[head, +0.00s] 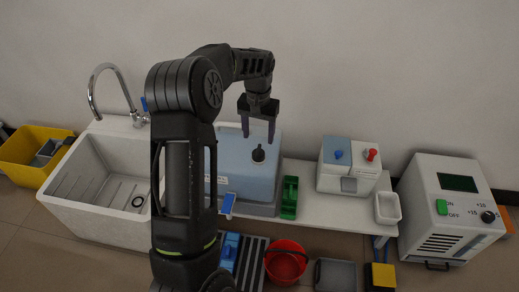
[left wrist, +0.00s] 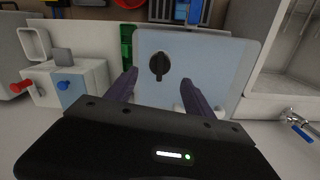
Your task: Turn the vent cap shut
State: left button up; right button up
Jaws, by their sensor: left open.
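The vent cap (head: 258,154) is a small black knob on top of a light blue container (head: 232,167) on the low white bench. In the left wrist view the cap (left wrist: 160,66) shows as a dark disc with a raised grip bar, on the blue top face (left wrist: 205,60). My left gripper (head: 258,138) is open and empty, above the cap and apart from it. In the left wrist view the fingers (left wrist: 160,88) point toward the blue face, with the cap between their lines. My right gripper does not show.
A white sink (head: 75,200) with a faucet stands left. A green holder (head: 289,198), a white box (head: 349,180) with blue and red knobs, and a white cup (head: 388,208) are to the right. A machine (head: 450,180) stands far right. A red bucket (head: 286,265) is in front.

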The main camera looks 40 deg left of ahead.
aim_at(259, 150)
pick_arm(q)
notch_tip(259, 150, down, 8)
jog(key=shift+r+b, duration=0.1)
jog(key=shift+b, duration=1.15)
grip_shut()
